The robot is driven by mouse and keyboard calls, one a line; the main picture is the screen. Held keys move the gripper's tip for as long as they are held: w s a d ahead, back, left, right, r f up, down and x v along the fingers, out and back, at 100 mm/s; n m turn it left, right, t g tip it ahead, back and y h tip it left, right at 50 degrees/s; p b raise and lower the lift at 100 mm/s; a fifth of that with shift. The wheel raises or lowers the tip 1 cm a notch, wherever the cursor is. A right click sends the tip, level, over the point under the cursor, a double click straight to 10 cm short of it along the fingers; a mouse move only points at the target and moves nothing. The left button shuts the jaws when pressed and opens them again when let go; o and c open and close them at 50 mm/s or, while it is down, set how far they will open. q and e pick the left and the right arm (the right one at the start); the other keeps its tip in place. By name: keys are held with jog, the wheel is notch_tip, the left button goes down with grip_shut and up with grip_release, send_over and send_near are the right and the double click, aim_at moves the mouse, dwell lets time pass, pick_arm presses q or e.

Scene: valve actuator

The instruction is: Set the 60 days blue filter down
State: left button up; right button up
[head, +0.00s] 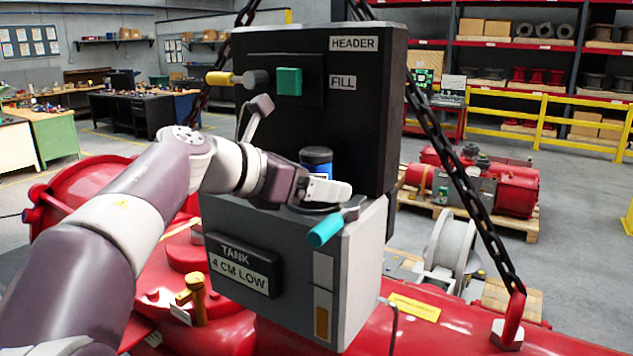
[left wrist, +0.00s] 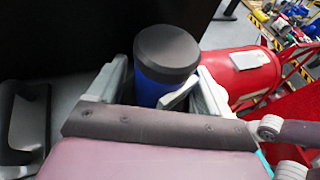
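The blue filter (head: 317,162), with a dark cap, stands upright at the grey cabinet's top ledge, in front of the black panel. It also shows in the left wrist view (left wrist: 165,70). No 60 days label can be read on it. My left gripper (head: 328,188) reaches in from the left at the filter. In the left wrist view its fingers (left wrist: 165,85) lie on both sides of the filter and appear closed against it. The filter's lower part is hidden behind the gripper, so I cannot tell whether it rests on the ledge. My right gripper is not in view.
The black panel (head: 370,110) with HEADER and FILL labels rises close behind the filter. A teal-handled lever (head: 325,229) sticks out just below my gripper. The grey cabinet (head: 345,275) carries a TANK 4 CM LOW sign (head: 240,265). Chains (head: 455,165) slant down on the right.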

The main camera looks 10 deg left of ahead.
pick_arm(q)
jog(key=shift+a+r, duration=0.1)
jog(key=shift+s+a, duration=0.15)
jog(key=b+v, duration=0.4)
jog(key=v, duration=0.7)
jog(key=shift+s, duration=0.2)
jog(key=shift+a+r, duration=0.1)
dwell(0.5)
